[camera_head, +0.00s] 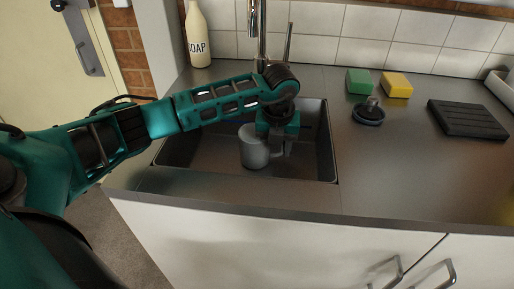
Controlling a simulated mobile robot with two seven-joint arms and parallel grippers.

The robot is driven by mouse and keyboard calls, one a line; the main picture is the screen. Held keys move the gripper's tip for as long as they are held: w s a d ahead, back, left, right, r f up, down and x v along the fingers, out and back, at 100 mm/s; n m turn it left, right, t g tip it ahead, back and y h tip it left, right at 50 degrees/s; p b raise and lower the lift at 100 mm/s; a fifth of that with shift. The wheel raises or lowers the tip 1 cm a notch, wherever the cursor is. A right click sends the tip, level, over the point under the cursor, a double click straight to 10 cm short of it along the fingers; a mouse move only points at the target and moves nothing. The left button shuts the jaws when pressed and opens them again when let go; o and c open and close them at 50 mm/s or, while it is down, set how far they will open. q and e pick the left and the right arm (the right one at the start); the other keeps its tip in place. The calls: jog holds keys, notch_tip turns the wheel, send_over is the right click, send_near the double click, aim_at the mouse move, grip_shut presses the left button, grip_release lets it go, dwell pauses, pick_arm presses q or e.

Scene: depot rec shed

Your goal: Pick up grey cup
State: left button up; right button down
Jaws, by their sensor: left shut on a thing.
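The grey cup (254,148) is in the dark sink (205,171), below my left gripper. My left gripper (277,146) reaches down over the sink from the left and is shut on the cup at its right side. The wrist hides part of the cup's upper right. I cannot tell whether the cup touches the sink floor. My right gripper is not in view.
The tap (262,40) stands behind the sink, with a soap bottle (198,38) to its left. On the right counter are a green sponge (359,82), a yellow sponge (397,85), a dark round plug (368,115) and a black ridged rack (467,120). The front right counter is clear.

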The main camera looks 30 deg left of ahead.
pick_arm(q)
jog(key=shift+d, duration=0.1)
grip_shut()
jog(key=shift+w+r, duration=0.1)
jog(key=shift+r, duration=0.05)
